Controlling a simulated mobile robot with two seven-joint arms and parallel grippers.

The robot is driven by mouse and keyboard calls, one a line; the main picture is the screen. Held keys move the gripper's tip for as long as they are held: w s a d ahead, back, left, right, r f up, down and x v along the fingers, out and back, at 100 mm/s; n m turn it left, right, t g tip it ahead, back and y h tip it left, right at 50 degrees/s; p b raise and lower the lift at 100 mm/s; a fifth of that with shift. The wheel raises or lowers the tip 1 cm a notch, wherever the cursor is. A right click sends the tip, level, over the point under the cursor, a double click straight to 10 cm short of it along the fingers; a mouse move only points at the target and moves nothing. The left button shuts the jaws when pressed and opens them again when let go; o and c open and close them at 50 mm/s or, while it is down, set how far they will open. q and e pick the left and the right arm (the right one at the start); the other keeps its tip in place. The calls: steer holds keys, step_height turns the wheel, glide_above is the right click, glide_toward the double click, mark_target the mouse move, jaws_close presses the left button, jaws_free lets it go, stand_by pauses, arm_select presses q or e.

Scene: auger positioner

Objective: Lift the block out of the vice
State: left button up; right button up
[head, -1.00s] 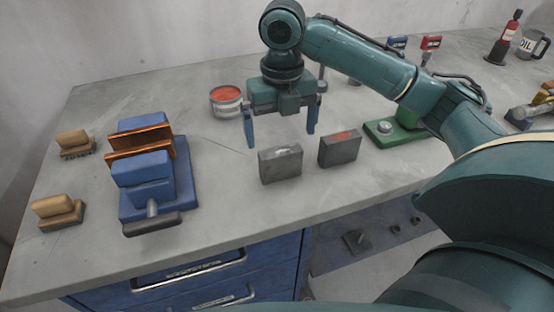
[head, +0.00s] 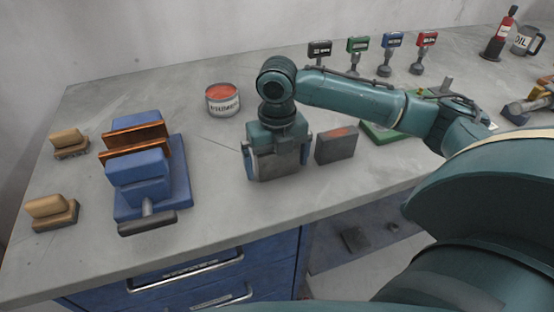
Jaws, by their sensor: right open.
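The blue vice (head: 140,177) with copper-coloured jaw plates stands at the left of the bench, its handle toward the front edge. No block shows between its jaws. A grey block (head: 278,167) stands on the bench right of the vice. My right gripper (head: 278,161) is down over this block, with its open fingers on either side of it; whether they touch it I cannot tell. The gripper hides the block's top. A second grey block (head: 337,147) with a red mark stands just to the right. My left gripper is not in view.
Two wooden brushes (head: 70,144) (head: 53,212) lie left of the vice. A red-topped tin (head: 223,100) stands behind the gripper. Several labelled stamps (head: 385,55) stand at the back. A green base (head: 383,133) is partly behind my arm. Bench between vice and gripper is clear.

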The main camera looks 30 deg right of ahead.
steer(key=c, duration=1.9)
steer(key=shift+w+r, duration=0.1)
steer(key=shift+r, duration=0.1)
steer(key=shift+c, duration=0.3)
